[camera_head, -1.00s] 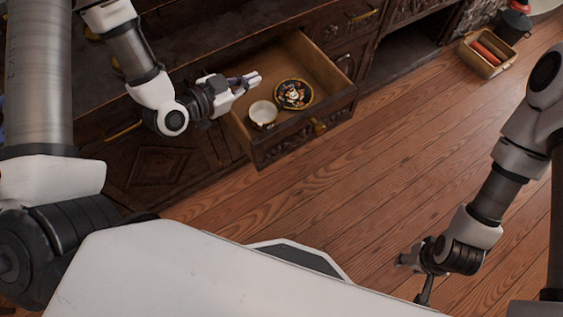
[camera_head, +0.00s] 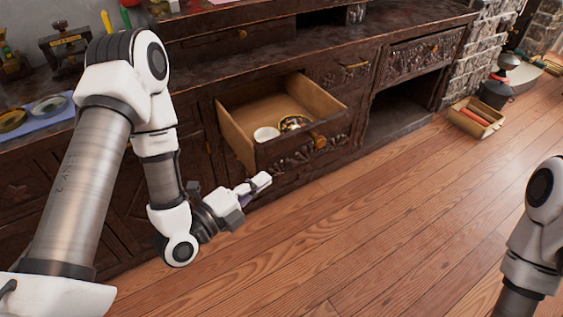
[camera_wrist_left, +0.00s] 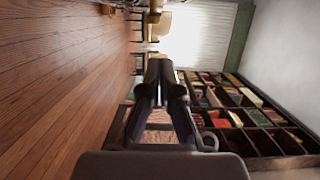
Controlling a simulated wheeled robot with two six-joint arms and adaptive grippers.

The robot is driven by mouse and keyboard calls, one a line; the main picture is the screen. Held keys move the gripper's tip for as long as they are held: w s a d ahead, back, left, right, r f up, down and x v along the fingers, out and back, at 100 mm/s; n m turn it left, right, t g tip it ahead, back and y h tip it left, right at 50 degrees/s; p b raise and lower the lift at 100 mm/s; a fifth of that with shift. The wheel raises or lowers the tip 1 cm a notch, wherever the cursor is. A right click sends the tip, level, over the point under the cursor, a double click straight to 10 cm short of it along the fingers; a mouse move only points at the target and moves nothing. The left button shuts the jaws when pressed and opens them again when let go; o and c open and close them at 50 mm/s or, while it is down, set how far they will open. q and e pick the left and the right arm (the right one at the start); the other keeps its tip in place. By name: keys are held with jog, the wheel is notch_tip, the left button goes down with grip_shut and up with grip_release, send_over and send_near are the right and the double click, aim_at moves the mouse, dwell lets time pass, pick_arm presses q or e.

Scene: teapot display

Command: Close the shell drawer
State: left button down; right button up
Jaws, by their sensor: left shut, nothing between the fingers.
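The dark wooden drawer (camera_head: 295,152) stands pulled out of the carved cabinet, with a carved front and a small brass pull (camera_head: 319,141). A white cup (camera_head: 266,134) and a dark round patterned dish (camera_head: 294,123) lie inside it. My left gripper (camera_head: 261,182) is shut and empty. In the head view it shows just below the drawer's near left front corner, apart from the drawer front in the picture. Its closed fingers also show in the left wrist view (camera_wrist_left: 161,72), where the drawer does not show. My right gripper is out of frame; only part of its arm shows at lower right.
The cabinet (camera_head: 400,65) runs across the back, with an open dark compartment right of the drawer. A box with red items (camera_head: 476,118) stands on the floor at the right. The wooden floor (camera_head: 350,240) before the drawer is clear. The left wrist view shows a bookshelf (camera_wrist_left: 245,105).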

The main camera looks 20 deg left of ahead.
aim_at(281, 148)
pick_arm(q)
jog(key=shift+w+d+r+b, duration=0.15)
jog(key=shift+w+b, duration=1.05)
jog(key=shift+w, duration=0.65)
jog(key=shift+w+d+b, duration=0.2)
jog(key=shift+w+b, duration=0.95)
jog(key=shift+w, duration=0.75)
jog(key=shift+w+d+r+b, duration=0.15)
jog(key=shift+w+b, duration=1.05)
jog(key=shift+w, duration=0.65)
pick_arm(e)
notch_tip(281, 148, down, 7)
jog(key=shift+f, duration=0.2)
pick_arm(q)
jog(key=shift+f, duration=0.1)
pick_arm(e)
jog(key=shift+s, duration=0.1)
pick_arm(q)
jog(key=w+a+p, duration=0.3)
jog(key=w+a, duration=0.8)
jog(key=a, duration=0.4)
jog(key=shift+w, duration=0.25)
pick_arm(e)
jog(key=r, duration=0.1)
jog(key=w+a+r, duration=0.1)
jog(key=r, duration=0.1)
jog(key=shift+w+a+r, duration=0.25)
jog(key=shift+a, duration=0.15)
